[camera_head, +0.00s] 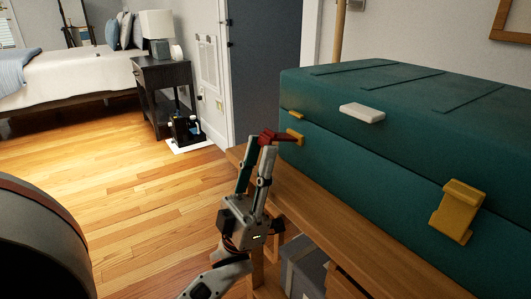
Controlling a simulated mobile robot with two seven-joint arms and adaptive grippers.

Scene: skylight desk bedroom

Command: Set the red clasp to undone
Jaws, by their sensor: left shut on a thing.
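A large teal case (400,172) with a lid stands on a wooden bench. The red clasp (283,136) is at the left end of its front, beside small yellow fittings (296,115) on the case. The clasp juts out from the case, and part of it is hidden by my fingers. My left gripper (259,145) reaches up from below and is shut on the red clasp. I cannot tell how the clasp meets the lid. My right gripper is not in view.
A yellow clasp (457,211) is on the case's front at right, and a white handle (362,113) is on the lid. The wooden bench (330,222) runs below the case. A grey bin (303,270) is underneath.

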